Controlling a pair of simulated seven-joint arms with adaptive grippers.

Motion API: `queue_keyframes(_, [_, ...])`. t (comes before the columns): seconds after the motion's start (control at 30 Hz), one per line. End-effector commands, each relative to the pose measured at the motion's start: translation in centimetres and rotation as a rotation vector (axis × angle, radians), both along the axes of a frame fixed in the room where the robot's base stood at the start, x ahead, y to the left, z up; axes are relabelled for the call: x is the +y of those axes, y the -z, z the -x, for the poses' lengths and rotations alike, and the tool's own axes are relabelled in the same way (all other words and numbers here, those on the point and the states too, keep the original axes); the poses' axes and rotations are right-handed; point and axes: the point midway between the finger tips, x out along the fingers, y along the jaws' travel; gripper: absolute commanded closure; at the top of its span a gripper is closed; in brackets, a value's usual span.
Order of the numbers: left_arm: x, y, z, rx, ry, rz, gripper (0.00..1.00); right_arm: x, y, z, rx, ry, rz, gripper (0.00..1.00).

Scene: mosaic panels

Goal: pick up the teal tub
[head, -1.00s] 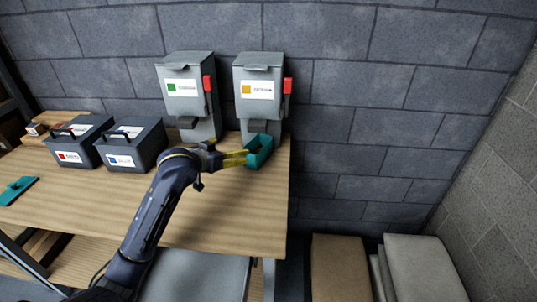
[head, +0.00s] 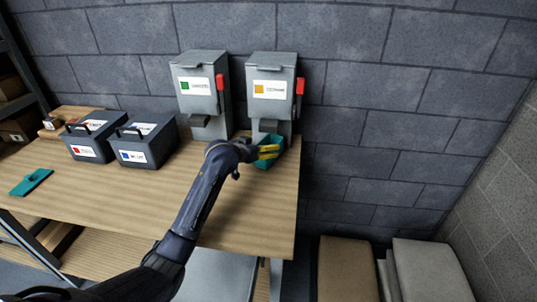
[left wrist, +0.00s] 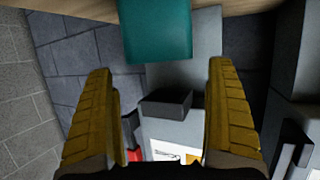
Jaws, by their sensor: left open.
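The teal tub (head: 268,164) stands near the back right corner of the workbench, below the spout of the dispenser with the orange label. My left gripper (head: 269,152) is open, with its yellow fingers in front of the tub and partly hiding it in the head view. In the left wrist view, the tub (left wrist: 157,32) shows at the top, beyond the fingertips of the open gripper (left wrist: 160,72), with nothing held between them. I cannot tell from the head view whether a finger touches the tub. My right gripper is not in view.
The orange-label dispenser (head: 272,88) with a red lever stands right behind the tub, and a green-label dispenser (head: 198,86) is to its left. Two dark toolboxes (head: 145,143) and a flat teal piece (head: 31,182) are farther left. The bench's right edge is close to the tub.

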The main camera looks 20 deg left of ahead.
Motion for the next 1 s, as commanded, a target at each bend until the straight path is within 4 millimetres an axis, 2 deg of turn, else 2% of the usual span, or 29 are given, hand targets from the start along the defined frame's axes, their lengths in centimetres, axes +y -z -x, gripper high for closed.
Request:
queue_keyframes(0.17, [-0.2,0.3,-0.7,0.0,-0.001,0.002,0.11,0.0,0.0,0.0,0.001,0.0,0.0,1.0])
queue_keyframes(0.4, [-0.7,1.6,-3.1,0.001,-0.001,0.003,0.11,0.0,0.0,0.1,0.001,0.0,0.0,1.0])
queue_keyframes(0.6, [-1.0,2.1,-4.4,0.0,0.0,0.001,0.11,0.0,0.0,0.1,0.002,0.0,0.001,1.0])
queue_keyframes(0.93, [-1.1,2.3,-4.7,0.0,0.0,0.0,0.11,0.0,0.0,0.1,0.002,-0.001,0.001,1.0])
queue_keyframes(1.0, [-1.1,2.3,-4.7,0.0,0.0,0.0,0.17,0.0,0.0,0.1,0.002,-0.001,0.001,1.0])
